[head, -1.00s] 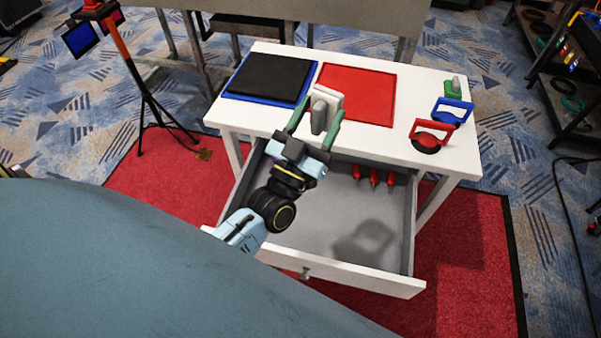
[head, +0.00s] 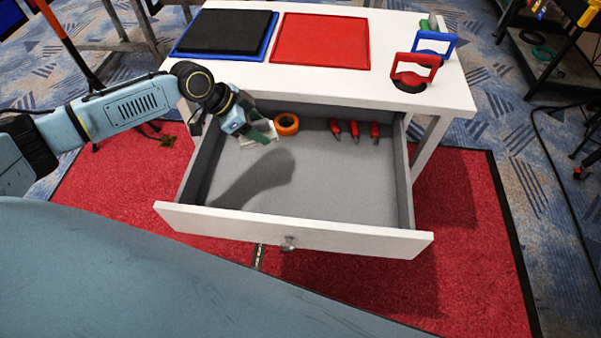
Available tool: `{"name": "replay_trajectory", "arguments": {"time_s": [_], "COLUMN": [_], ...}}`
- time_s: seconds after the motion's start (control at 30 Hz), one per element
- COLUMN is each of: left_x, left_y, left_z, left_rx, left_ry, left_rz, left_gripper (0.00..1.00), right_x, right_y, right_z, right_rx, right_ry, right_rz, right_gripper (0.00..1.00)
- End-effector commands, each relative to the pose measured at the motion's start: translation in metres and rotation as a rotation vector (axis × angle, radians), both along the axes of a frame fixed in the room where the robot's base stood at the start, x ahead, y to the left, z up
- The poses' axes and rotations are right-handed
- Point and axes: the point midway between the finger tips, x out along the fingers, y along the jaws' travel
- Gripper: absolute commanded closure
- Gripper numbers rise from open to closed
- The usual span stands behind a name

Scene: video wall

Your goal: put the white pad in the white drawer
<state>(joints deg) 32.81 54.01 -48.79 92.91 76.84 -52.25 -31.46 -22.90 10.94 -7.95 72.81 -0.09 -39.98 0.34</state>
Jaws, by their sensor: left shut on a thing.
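The white drawer (head: 350,237) is pulled open under the white table, with its grey inside showing. My left gripper (head: 263,132) reaches in from the left and points down into the back left part of the drawer. It is shut on the white pad (head: 247,141), which is mostly hidden behind the green fingers. I cannot tell whether the pad touches the drawer floor. My right gripper is out of view.
An orange ring (head: 286,124) lies in the drawer just right of the gripper. Several red-handled tools (head: 354,131) lie at the back right. The drawer's front and middle are clear. The tabletop holds a black pad (head: 228,31), a red tray (head: 320,41) and suction lifters (head: 411,76).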

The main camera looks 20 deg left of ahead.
Motion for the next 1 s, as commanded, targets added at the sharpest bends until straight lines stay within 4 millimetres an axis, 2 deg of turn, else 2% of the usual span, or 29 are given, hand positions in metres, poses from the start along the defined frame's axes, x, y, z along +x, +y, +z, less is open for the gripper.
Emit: {"name": "replay_trajectory", "arguments": {"time_s": [0.1,0.4,0.57,0.83,1.0], "left_x": [-0.005,-0.005,-0.005,-0.005,-0.005], "left_y": [0.01,0.01,0.01,0.009,0.01], "left_z": [-0.009,-0.053,-0.062,-0.096,-0.103], "left_rx": [0.019,0.018,0.018,0.017,0.019], "left_ry": [0.014,0.014,0.013,0.013,0.013], "left_rz": [-0.004,-0.003,-0.004,-0.003,-0.003], "left_gripper": [0.63,0.63,0.63,0.63,0.63], "right_x": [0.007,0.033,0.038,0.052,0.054], "right_y": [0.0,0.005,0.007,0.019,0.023], "right_z": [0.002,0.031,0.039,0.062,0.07], "right_rx": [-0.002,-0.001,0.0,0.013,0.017], "right_ry": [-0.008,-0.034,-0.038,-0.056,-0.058], "right_rz": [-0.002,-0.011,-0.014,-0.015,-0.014], "right_gripper": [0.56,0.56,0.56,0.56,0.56]}}
